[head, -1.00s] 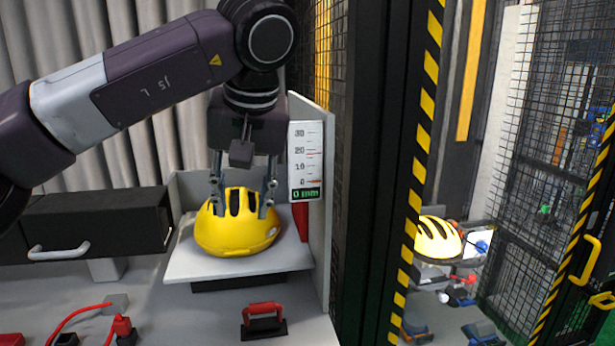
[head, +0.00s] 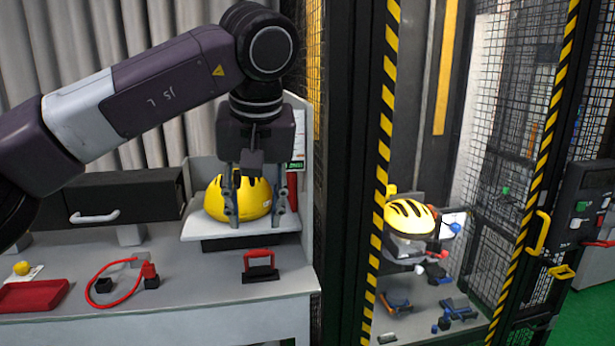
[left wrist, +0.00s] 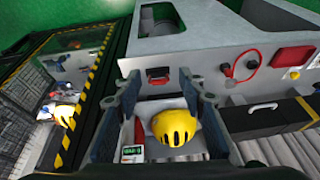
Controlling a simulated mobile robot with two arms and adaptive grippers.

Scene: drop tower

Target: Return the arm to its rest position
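My left gripper (head: 257,215) hangs with its fingers pointing down, in front of a yellow helmet (head: 238,198) with black vents. Its two fingers are spread wide with nothing held between them. The helmet rests on a light grey platform (head: 290,228) and is partly hidden by the fingers. In the left wrist view the helmet (left wrist: 174,127) sits beyond the open fingers (left wrist: 158,84), with a gap showing around it. My left arm reaches in from the left, bent at the elbow. My right gripper is in neither view.
A caged tower with striped posts (head: 383,130) stands right of the bench, holding another yellow helmet (head: 409,217). A black block with a red handle (head: 260,266), a red cable (head: 110,290) and a red tray (head: 33,296) lie on the bench. A black drawer (head: 125,192) is behind.

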